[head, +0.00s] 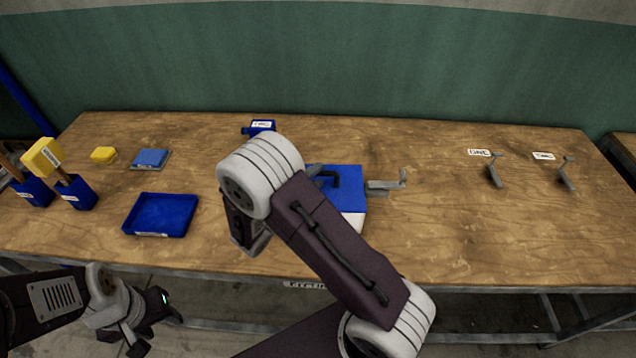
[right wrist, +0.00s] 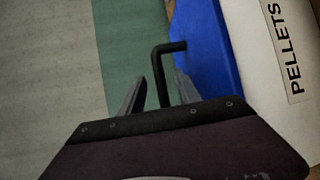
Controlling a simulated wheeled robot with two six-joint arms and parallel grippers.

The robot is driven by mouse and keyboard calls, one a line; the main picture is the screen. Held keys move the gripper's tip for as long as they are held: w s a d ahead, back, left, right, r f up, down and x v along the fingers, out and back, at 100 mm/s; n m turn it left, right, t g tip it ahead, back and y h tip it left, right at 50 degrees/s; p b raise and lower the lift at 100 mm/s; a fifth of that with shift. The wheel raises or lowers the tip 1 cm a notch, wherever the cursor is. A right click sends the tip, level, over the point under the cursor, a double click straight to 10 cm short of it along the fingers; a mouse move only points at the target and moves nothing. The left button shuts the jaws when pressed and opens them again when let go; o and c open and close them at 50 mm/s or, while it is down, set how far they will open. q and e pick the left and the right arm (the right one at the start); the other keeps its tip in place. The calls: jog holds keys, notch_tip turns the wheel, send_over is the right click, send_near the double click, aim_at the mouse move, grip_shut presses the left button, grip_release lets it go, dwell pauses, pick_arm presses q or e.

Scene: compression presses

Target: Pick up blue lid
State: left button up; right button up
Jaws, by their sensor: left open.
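The blue lid (head: 350,182) sits on a white box (head: 356,219) at the middle of the table. Its black bar handle (head: 329,178) stands at the lid's left side, partly hidden by my right arm. In the right wrist view, the lid (right wrist: 207,45) and the bent black handle (right wrist: 160,72) show close up. My right gripper (right wrist: 158,92) is open, with the handle between its two fingers in the picture and gaps on both sides. My left gripper (head: 156,324) is open and empty, below the table's front edge.
A blue tray (head: 161,213), a blue block (head: 151,158) and a yellow block (head: 104,154) lie at the left. Blue holders (head: 76,194) with yellow-headed tools stand further left. A grey lever (head: 385,186) is beside the box. The table right of it is mostly clear.

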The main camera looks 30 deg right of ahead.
jog(key=shift+w+d, duration=0.1)
jog(key=shift+d, duration=0.15)
jog(key=shift+a, duration=0.1)
grip_shut()
dwell(1.2)
